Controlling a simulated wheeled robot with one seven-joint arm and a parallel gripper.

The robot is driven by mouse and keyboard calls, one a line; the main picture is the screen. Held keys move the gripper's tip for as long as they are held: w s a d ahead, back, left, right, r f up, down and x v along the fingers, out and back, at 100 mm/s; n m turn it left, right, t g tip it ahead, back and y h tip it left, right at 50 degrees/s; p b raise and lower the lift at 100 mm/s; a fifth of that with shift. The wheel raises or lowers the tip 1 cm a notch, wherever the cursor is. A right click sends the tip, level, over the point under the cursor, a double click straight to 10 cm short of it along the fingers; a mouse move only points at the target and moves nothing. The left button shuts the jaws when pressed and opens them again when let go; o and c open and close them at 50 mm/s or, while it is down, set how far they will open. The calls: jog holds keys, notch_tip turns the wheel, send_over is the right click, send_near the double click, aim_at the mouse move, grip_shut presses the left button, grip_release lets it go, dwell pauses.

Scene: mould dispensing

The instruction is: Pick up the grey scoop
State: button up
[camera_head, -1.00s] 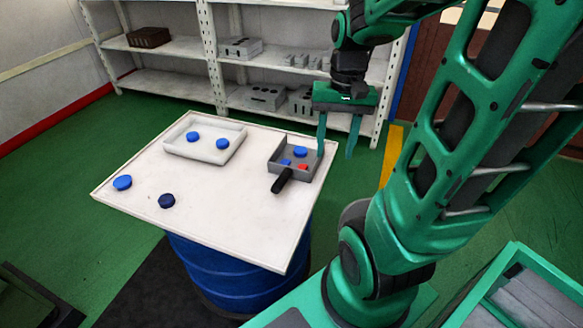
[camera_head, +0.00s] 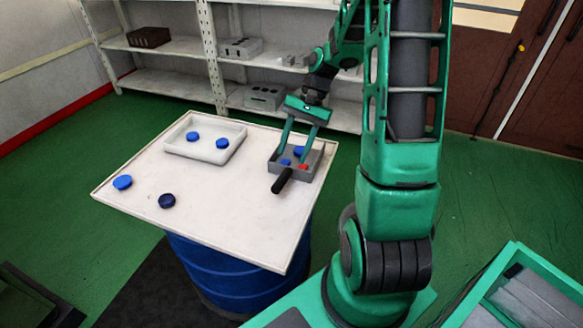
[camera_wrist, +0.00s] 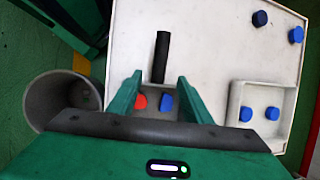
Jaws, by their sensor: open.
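The grey scoop (camera_head: 300,175) is a shallow square pan with a black handle (camera_head: 283,181), near the right edge of the white tabletop (camera_head: 225,200). Blue pieces (camera_head: 299,151) and a red piece (camera_head: 303,167) lie in its pan. My gripper (camera_head: 293,154) is open, its fingers pointing down over the pan. In the wrist view the black handle (camera_wrist: 161,57) extends beyond my open fingertips (camera_wrist: 160,78), roughly in line with the gap between them. The fingers hide part of the pan, and I cannot tell whether they touch it.
A white tray (camera_head: 205,155) with two blue pieces stands at the back left. Two more blue pieces (camera_head: 122,182) lie loose at the front left. A blue drum (camera_head: 240,275) supports the tabletop. A grey round bin (camera_wrist: 40,105) shows in the wrist view. Shelves (camera_head: 160,85) stand behind.

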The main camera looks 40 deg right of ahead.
aim_at(287, 173)
jog(key=shift+x, duration=3.75)
jog(key=shift+d+f, duration=0.1)
jog(key=shift+d, duration=0.1)
grip_shut()
